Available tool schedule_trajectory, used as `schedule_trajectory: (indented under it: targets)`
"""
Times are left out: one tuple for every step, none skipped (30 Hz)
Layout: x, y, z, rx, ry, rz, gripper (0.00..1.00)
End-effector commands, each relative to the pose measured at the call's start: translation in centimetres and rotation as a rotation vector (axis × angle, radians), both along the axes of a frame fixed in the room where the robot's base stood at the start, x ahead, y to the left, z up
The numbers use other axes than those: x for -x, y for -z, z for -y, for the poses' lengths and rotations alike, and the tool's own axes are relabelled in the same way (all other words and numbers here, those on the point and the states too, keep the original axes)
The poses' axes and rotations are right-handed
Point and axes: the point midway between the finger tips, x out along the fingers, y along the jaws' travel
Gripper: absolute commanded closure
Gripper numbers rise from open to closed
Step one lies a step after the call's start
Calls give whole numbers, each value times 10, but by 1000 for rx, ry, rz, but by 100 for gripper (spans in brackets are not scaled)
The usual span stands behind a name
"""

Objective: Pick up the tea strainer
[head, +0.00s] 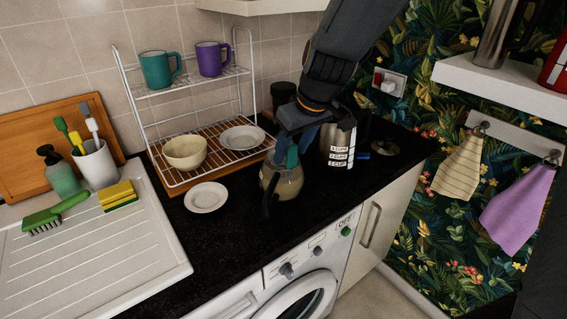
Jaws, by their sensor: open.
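I cannot make out the tea strainer with certainty. A small round greyish disc (385,147) lies flat on the black counter at the back right, with a small blue piece (362,154) beside it; it may be the strainer, but it is too small to tell. My gripper (286,156) points down, open, at the upper part of a rounded glass pot (287,187) with a dark handle. The gripper hides the pot's top, and I cannot tell whether they touch. The disc is to the right of my gripper and apart from it.
A wire rack (193,91) with mugs, a bowl and a plate stands left. A white saucer (206,197) lies in front of it. The black counter (235,238) is bare near its front edge.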

Motion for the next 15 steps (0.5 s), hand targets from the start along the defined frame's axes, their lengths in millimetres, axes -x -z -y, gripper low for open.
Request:
schedule_trajectory:
  targets:
    - [-2,5,-2,-1,1,-2,52]
    - [-3,8,-2,-1,1,-2,52]
    - [-4,11,-3,0,1,-2,52]
    - [-5,13,-3,0,0,-1,52]
    - [-5,14,-3,0,1,0,52]
    - [-6,16,-4,-1,1,1,52]
    - [-6,16,-4,0,1,1,52]
    - [-6,17,-4,0,1,1,52]
    - [-7,17,-4,0,2,1,52]
    - [-7,17,-4,0,1,1,52]
    - [-7,17,-4,0,1,1,52]
    - [-7,17,-4,0,1,1,52]
    - [-7,17,-4,0,1,1,52]
    - [-7,17,-4,0,1,1,53]
    - [-7,17,-4,0,1,1,60]
